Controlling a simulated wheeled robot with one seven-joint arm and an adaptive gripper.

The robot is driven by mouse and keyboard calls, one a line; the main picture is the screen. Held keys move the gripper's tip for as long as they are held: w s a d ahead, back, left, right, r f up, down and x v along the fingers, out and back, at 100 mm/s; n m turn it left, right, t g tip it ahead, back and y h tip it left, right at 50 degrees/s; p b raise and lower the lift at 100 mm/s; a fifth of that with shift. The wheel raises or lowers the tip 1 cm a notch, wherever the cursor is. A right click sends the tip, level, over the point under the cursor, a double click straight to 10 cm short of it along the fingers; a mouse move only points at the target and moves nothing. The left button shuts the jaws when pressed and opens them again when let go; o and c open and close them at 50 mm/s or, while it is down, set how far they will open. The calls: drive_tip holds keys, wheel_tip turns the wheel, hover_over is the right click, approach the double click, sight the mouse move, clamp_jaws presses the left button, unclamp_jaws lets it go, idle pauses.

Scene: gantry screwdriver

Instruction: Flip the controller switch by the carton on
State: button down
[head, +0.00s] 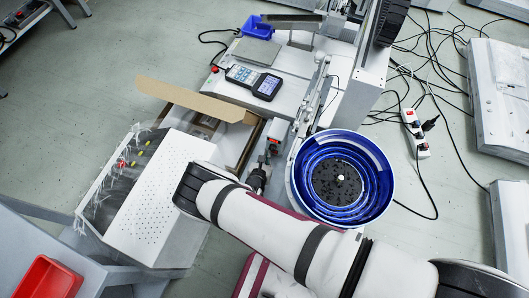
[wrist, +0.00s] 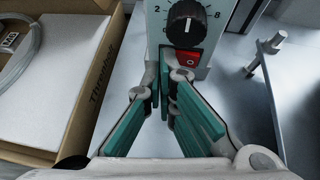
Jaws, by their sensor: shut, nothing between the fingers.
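The controller (wrist: 187,38) is a light grey box with a black numbered dial. Its red rocker switch (wrist: 188,60) sits just below the dial, partly hidden by my right finger. The controller also shows in the head view (head: 277,131), beside the open carton (head: 190,97). The carton (wrist: 98,80) lies left of the controller in the wrist view. My gripper (wrist: 169,68) is shut and empty, its teal-padded fingertips just in front of the controller, at the switch's lower left. Whether they touch it, I cannot tell. In the head view my gripper (head: 258,180) is just below the controller.
A blue bowl feeder (head: 342,178) stands right of my gripper. A white perforated box (head: 160,205) stands to the left. A metal post on a bracket (wrist: 265,55) rises right of the controller. A handheld panel (head: 254,82) lies on the bench behind.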

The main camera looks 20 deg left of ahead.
drive_tip(key=shift+a, duration=0.15)
drive_tip(key=shift+d, duration=0.3)
drive_tip(key=shift+s+d+p, duration=0.15)
drive_tip(key=shift+d+p, duration=0.3)
drive_tip(key=shift+d, duration=0.25)
drive_tip(key=shift+s, duration=0.1)
